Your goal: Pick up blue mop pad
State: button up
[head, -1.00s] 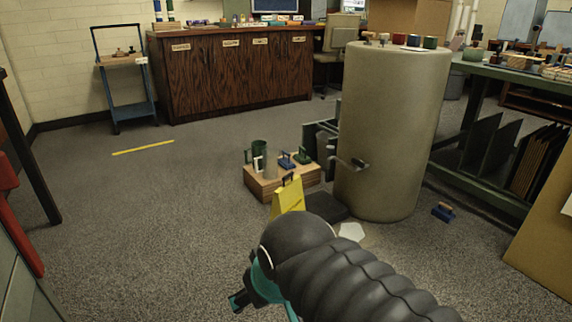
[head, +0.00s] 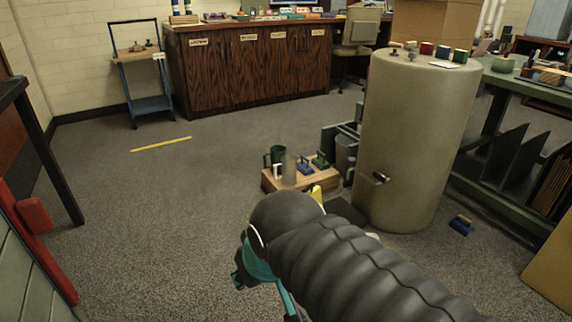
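Two small blue things could be the blue mop pad; I cannot tell which. One blue block with a raised handle (head: 305,167) stands on a low wooden platform (head: 270,182). Another blue block with a tan top (head: 461,226) lies on the floor right of the big beige cylinder. My gripper (head: 239,276) is at the lower middle, apart from both and nearer to me. My dark ribbed arm hides much of it, so its fingers cannot be read.
The platform also holds a green mug (head: 275,156) and a green handled block (head: 320,160). A yellow sign (head: 317,194) is mostly behind my arm. The beige cylinder (head: 415,140) and a green rack table (head: 495,125) stand right. Carpet at left is open.

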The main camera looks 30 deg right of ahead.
aim_at(306, 170)
jog(key=u, duration=0.2)
jog(key=i, duration=1.8)
jog(key=z, duration=0.45)
jog(key=i, duration=1.3)
jog(key=z, duration=1.65)
jog(key=i, duration=0.7)
jog(key=z, duration=0.6)
